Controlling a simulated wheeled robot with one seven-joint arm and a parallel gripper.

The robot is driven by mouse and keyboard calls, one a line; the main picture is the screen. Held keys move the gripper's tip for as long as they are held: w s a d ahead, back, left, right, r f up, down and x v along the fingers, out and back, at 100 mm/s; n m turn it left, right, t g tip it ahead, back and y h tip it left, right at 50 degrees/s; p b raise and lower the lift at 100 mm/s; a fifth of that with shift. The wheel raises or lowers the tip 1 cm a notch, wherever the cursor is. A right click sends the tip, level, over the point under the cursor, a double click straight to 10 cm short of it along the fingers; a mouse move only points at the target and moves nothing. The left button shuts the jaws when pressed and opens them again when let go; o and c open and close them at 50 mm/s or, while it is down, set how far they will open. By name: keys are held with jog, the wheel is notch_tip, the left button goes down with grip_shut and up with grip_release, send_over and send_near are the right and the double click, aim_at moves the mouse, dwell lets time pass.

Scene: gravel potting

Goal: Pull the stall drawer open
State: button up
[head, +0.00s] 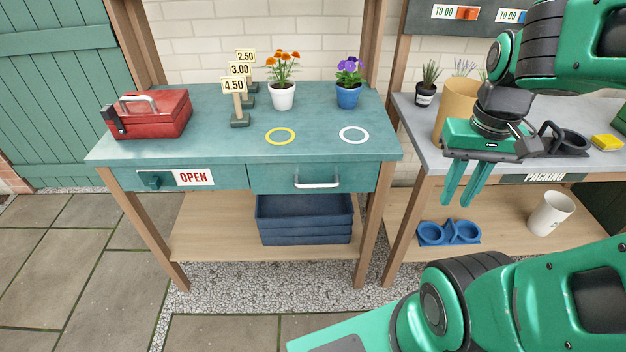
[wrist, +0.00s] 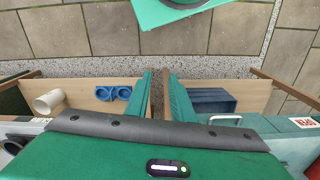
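The stall drawer (head: 268,182) is a teal front set under the right part of the teal stall top. It looks shut, roughly level with the frame around it. Its pale metal bar handle (head: 317,184) runs across the middle of the front. The handle also shows in the wrist view (wrist: 226,118), to the right of the fingers. My gripper (head: 456,204) hangs in front of the packing bench, well to the right of the handle and not touching it. Its two green fingers point down with a gap between them. They are empty in the wrist view (wrist: 158,72).
The stall top (head: 215,146) holds a red toolbox (head: 152,114), price signs, an orange-flowered pot (head: 283,95) and a purple-flowered pot (head: 348,95). A blue crate (head: 304,232) sits on the shelf below the drawer. The paving in front is clear.

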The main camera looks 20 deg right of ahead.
jog(key=w+n, duration=0.4)
jog(key=w, duration=0.3)
jog(key=n+t, duration=0.2)
jog(key=n, duration=1.4)
send_near(315, 184)
jog(key=shift+h, duration=0.4)
jog(key=f, duration=0.2)
jog(key=w+f, duration=0.1)
jog(key=f, duration=0.5)
jog(key=shift+w, duration=0.2)
grip_shut()
